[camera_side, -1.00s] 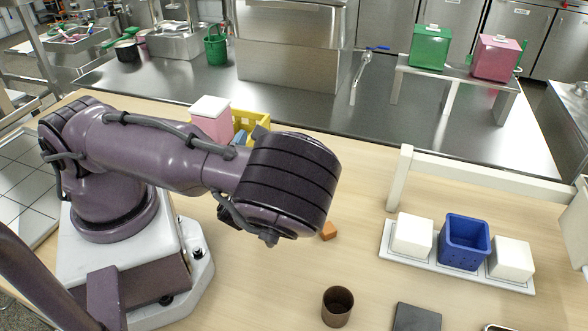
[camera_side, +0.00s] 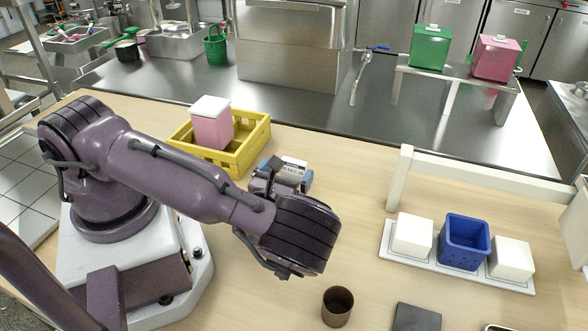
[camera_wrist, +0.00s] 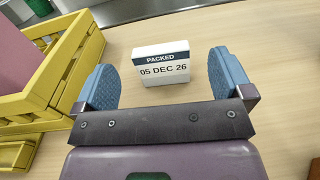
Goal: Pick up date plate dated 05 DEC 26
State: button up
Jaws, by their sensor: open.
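The date plate (camera_wrist: 162,65) is a small white upright block with a dark "PACKED" band and "05 DEC 26" below it. It stands on the wooden table in the wrist view, its printed face towards me. My gripper (camera_wrist: 163,80) is open, with one blue finger pad to each side of the plate and clear gaps between. The plate appears at or just beyond the fingertips; nothing is held. In the side view the plate (camera_side: 291,168) shows partly behind my gripper (camera_side: 285,178), its lower part hidden.
A yellow crate (camera_side: 240,158) holding a pink box with a white lid (camera_side: 211,125) stands close to the left of the plate. A brown cup (camera_side: 337,306), a dark flat pad (camera_side: 417,318) and a white tray (camera_side: 515,284) with a blue basket (camera_side: 465,240) are to the right.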

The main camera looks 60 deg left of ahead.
aim_at(293, 163)
jog(key=x, duration=0.5)
jog(key=c, duration=1)
jog(key=shift+r, duration=0.15)
